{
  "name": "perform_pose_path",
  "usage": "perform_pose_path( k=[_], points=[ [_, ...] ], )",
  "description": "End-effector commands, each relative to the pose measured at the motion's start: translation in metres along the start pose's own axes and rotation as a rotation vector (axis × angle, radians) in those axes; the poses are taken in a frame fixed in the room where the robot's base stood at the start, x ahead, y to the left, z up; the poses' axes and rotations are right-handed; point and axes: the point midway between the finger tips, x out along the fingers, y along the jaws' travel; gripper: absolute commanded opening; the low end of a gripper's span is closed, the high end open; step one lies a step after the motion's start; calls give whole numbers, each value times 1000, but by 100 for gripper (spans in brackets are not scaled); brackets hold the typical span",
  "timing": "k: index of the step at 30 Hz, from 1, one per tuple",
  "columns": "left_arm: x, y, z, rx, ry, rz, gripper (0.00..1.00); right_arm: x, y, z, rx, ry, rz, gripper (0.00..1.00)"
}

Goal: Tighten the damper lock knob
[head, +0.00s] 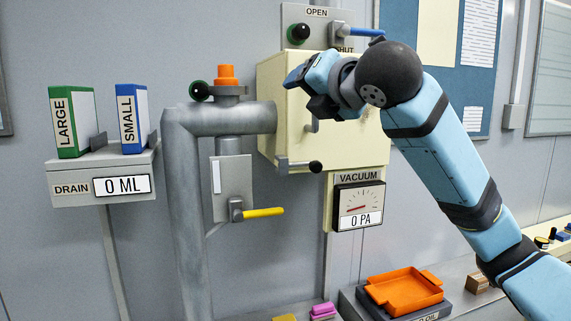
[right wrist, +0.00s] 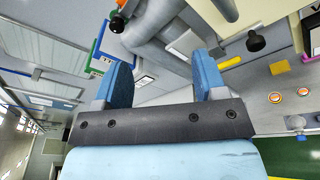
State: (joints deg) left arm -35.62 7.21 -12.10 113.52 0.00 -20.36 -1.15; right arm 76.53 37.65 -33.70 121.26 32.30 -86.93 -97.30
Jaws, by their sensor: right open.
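Two black knobs with green rings show in the head view. One knob (head: 299,33) is on the wall panel under the OPEN sign, and the other knob (head: 199,91) is on the pipe beside the orange cap (head: 227,75). I cannot tell which is the damper lock knob. The pipe-side knob also shows at the top of the right wrist view (right wrist: 117,24). My right gripper (head: 300,77) is in front of the cream box (head: 348,150), below the panel knob and right of the pipe knob. Its blue fingers are apart (right wrist: 162,80) with nothing between them. My left gripper is not in view.
A blue lever (head: 362,31) sits right of the panel knob. A black-ended handle (head: 315,167) sticks out below the cream box. A yellow lever (head: 263,212) is on the pipe valve. The vacuum gauge (head: 358,206) hangs lower right. An orange tray (head: 403,293) stands below.

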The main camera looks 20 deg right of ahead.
Motion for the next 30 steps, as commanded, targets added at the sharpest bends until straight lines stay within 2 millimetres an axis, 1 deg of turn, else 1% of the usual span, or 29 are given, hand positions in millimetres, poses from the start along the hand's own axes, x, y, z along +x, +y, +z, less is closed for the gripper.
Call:
perform_pose_path(
  k=[1, 9, 18, 24, 30],
  points=[
    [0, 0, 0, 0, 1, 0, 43, 7, -5, -9, 28, 15, 1, 65],
    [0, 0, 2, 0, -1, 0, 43, 37, -28, -48, 178, 72, 13, 65],
    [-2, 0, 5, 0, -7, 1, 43, 61, -52, -88, 333, 123, 15, 65],
    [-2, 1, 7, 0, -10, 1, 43, 68, -60, -102, 386, 138, 15, 65],
    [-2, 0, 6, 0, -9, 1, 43, 70, -62, -104, 398, 141, 15, 65]
  ],
)
